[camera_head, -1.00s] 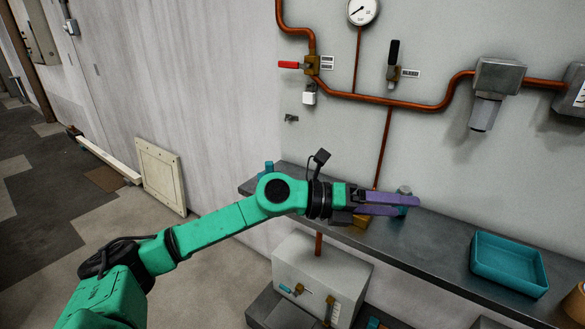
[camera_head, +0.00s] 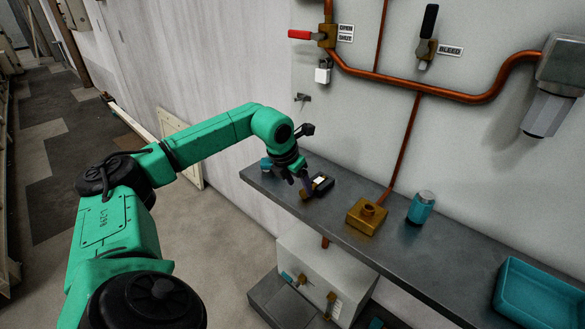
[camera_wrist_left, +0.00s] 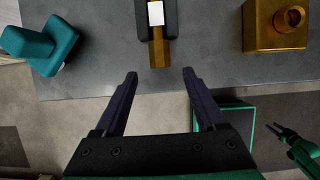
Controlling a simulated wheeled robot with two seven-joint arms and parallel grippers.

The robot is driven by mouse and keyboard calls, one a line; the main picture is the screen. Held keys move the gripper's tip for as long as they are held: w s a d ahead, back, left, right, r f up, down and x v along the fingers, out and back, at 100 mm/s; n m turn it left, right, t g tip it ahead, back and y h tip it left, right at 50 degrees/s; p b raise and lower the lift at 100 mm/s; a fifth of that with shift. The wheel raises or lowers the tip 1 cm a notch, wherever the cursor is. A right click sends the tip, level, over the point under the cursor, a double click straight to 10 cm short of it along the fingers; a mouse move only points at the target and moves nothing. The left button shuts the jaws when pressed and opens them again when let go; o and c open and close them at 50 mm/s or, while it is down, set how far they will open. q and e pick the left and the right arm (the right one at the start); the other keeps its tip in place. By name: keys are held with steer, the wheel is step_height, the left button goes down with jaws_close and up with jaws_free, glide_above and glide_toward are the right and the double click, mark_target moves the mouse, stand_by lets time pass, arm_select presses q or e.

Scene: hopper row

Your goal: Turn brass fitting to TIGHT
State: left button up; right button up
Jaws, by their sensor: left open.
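A brass block with a round raised boss (camera_head: 367,216) sits on the grey shelf; it also shows at the top right of the left wrist view (camera_wrist_left: 275,25). A black piece with a white label (camera_head: 320,181) lies on the shelf left of it. In the left wrist view a brass hexagonal end (camera_wrist_left: 158,52) sticks out of this black piece (camera_wrist_left: 171,22). My left gripper (camera_head: 304,190) is open at the shelf's front edge. Its fingers (camera_wrist_left: 154,88) are apart and empty, with the hexagonal end beyond the gap. My right gripper (camera_wrist_left: 283,133) shows small at the lower right there; its jaws are unclear.
A teal jar (camera_head: 421,207) stands right of the brass block, and a teal tray (camera_head: 540,295) lies farther right. A teal object (camera_wrist_left: 42,45) is at the shelf's left end. Copper pipes with valves (camera_head: 327,36) run along the wall. A pale box (camera_head: 322,262) stands below the shelf.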

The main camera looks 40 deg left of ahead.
mark_target(303, 194)
arm_select(q)
steer(key=shift+x, duration=1.9)
steer(key=shift+s, duration=0.1)
jaws_close()
